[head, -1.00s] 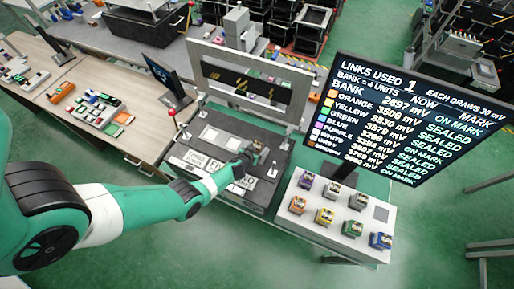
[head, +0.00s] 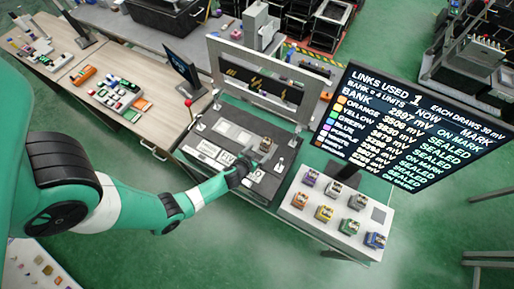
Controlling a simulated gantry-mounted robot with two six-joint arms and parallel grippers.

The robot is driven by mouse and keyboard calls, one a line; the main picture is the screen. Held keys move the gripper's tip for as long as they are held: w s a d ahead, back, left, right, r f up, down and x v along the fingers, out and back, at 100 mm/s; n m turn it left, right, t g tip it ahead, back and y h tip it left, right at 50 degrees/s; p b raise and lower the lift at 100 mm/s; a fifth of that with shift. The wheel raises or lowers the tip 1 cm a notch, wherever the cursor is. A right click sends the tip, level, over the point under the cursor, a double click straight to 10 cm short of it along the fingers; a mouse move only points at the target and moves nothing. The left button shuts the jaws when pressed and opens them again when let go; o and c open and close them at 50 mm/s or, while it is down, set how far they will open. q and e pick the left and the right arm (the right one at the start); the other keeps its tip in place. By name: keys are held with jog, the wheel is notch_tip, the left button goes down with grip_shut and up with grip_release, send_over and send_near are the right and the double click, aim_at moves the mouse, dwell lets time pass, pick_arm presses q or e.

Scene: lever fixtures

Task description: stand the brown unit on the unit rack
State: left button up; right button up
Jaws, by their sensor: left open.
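The brown unit (head: 266,145) stands on the dark fixture (head: 207,151), toward its right side. My left gripper (head: 246,165) is open, in front of the unit and a little to its left. It appears apart from the unit, and its fingers are small and hard to make out. The unit rack (head: 305,218) is the white-topped stand to the right. It holds several coloured units in two rows, with a bare grey square (head: 378,215) at the right end of its back row. My right gripper is not in view.
A large screen (head: 410,125) with readings stands behind the rack. A framed panel (head: 262,80) rises at the back of the fixture. A wooden bench (head: 110,85) with small parts lies further left.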

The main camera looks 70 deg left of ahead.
pick_arm(q)
jog(key=shift+s+d+r, duration=0.2)
jog(key=shift+s+d, duration=0.05)
jog(key=shift+s, duration=0.05)
